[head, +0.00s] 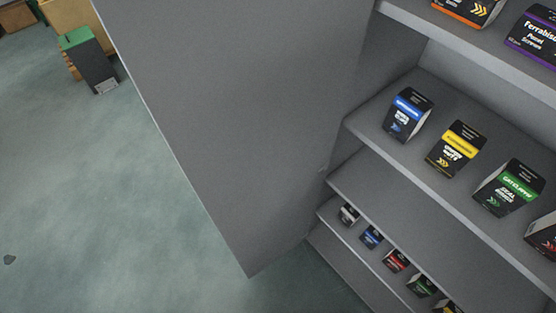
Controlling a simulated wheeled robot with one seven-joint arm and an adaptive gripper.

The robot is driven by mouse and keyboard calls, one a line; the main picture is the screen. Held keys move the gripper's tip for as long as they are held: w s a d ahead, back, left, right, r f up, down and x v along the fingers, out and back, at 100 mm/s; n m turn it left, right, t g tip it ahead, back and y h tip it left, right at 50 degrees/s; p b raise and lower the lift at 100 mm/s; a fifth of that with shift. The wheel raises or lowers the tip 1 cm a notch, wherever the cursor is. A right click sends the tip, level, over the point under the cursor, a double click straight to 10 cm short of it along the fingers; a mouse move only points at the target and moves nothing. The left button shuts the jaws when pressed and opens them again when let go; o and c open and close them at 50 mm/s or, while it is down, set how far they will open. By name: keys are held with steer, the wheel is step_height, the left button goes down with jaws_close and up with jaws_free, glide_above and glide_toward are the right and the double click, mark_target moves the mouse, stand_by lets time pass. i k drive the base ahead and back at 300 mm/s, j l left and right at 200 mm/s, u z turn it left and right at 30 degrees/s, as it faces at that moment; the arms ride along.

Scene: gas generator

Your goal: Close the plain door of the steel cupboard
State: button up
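The plain grey door (235,110) of the steel cupboard fills the middle of the head view. It stands open, swung out to the left of the cupboard's shelves. Its free edge runs down the left side to a lower corner near the floor, and its top is cut off by the frame. The cupboard's shelves (440,240) are exposed at the right. My gripper is not in view.
Several small boxes stand on the shelves, among them a blue-banded box (408,115), a yellow-banded box (456,149) and a green-banded box (509,188). A dark green-topped box (90,62) stands on the floor at upper left. The floor (100,200) left of the door is mostly clear.

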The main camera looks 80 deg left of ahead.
mark_target(248, 98)
steer(key=k+j+u, duration=0.3)
steer(key=j, duration=0.25)
steer(key=k+j+u, duration=0.1)
steer(key=k+j, duration=0.2)
steer(key=k+j+u, duration=0.3)
steer(key=j, duration=0.35)
steer(key=k+j+u, duration=0.15)
steer(key=j, duration=0.2)
steer(key=k+j+u, duration=0.15)
steer(key=j, duration=0.25)
steer(key=j+z, duration=0.1)
steer(key=j, duration=0.8)
